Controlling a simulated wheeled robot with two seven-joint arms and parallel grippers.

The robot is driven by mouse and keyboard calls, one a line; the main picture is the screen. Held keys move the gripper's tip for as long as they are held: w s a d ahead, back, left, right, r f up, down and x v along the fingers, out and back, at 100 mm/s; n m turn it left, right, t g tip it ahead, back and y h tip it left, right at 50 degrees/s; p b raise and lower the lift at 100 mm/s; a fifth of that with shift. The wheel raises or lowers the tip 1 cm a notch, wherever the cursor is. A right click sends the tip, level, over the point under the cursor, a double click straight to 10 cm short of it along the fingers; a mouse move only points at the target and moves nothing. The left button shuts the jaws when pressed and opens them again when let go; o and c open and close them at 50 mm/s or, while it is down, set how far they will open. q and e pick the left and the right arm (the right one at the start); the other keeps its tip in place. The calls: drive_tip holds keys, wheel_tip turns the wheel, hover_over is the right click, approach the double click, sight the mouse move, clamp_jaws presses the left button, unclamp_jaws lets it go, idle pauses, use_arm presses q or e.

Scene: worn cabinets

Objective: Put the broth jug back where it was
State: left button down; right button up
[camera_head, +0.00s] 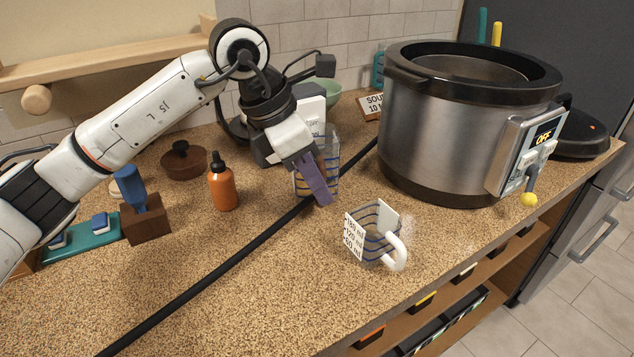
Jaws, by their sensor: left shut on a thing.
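A tall clear jug with blue bands (332,172) is upright near the middle of the counter, behind the black strip. My left gripper (315,183) comes down over its near side from above and is shut on it. The purple finger hides part of the jug, so its contents and whether its base touches the counter cannot be told. A shorter clear measuring jug (376,228) with blue bands, a white handle and "ml" marks stands apart, nearer the front edge. Neither jug visibly bears the word broth. My right gripper is not in view.
A large steel cooker (440,130), its display reading OFF, stands at right. An orange bottle (223,188) and a brown lidded pot (184,162) stand left. A sign (371,105) is behind. A black strip (225,262) crosses the counter. The front-left counter is clear.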

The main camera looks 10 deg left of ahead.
use_arm(q)
drive_tip(key=c, duration=1.8)
unclamp_jaws()
drive_tip(key=shift+r+p, duration=0.25)
drive_tip(key=shift+p, duration=0.05)
drive_tip(key=v, duration=1.1)
drive_tip(key=shift+r, duration=0.35)
drive_tip(key=shift+a, duration=0.1)
